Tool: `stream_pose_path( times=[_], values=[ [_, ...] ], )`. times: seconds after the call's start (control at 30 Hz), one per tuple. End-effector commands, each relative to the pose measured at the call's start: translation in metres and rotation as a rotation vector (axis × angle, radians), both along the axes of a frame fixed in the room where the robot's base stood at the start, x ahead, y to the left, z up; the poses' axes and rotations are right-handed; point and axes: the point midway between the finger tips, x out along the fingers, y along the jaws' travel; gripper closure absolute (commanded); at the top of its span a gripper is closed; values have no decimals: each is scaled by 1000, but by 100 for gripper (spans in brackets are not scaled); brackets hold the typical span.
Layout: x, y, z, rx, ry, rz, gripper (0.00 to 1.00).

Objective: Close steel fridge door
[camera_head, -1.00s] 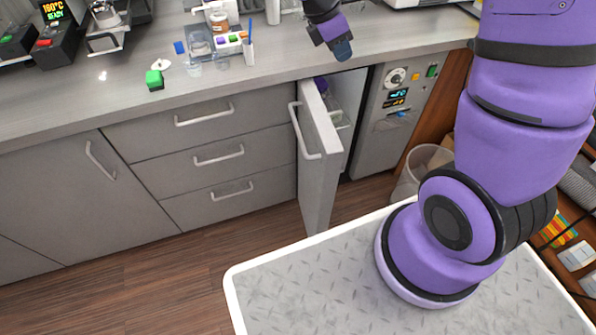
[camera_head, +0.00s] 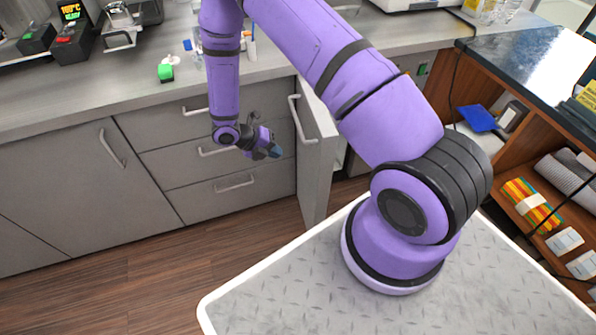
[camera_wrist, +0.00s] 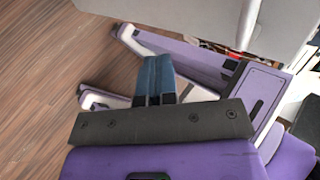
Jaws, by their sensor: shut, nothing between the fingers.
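The steel fridge door (camera_head: 316,178) stands open, jutting out from the cabinet front beneath the counter. Its pale bar handle (camera_head: 298,118) is on the left-facing side. My gripper (camera_head: 270,152) is shut and empty, just left of the door and in front of the drawers, with a small visible gap to the door. In the wrist view, the shut blue fingertips (camera_wrist: 155,70) touch nothing that I can see. A grey panel with a bar handle fills the top right there; I cannot tell whether it is the door. My arm hides much of the fridge opening.
Grey drawers (camera_head: 217,165) with bar handles lie behind my gripper. A wooden shelf unit (camera_head: 515,170) with a dark top stands at the right. The wood floor (camera_head: 130,270) at lower left is clear. A green block (camera_head: 166,72) sits on the counter.

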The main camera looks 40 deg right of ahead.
Motion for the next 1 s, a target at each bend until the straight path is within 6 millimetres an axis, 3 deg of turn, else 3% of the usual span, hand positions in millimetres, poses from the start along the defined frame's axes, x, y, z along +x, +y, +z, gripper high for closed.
stream_pose_path(
  times=[0.1, 0.37, 0.83, 1.0],
  values=[
    [-4, 1, -16, 7, 42, 38, 100],
    [-11, -12, -32, 7, 56, 50, 100],
    [-35, -69, -89, 9, 54, 49, 100],
    [-43, -91, -87, 8, 52, 48, 100]
  ],
)
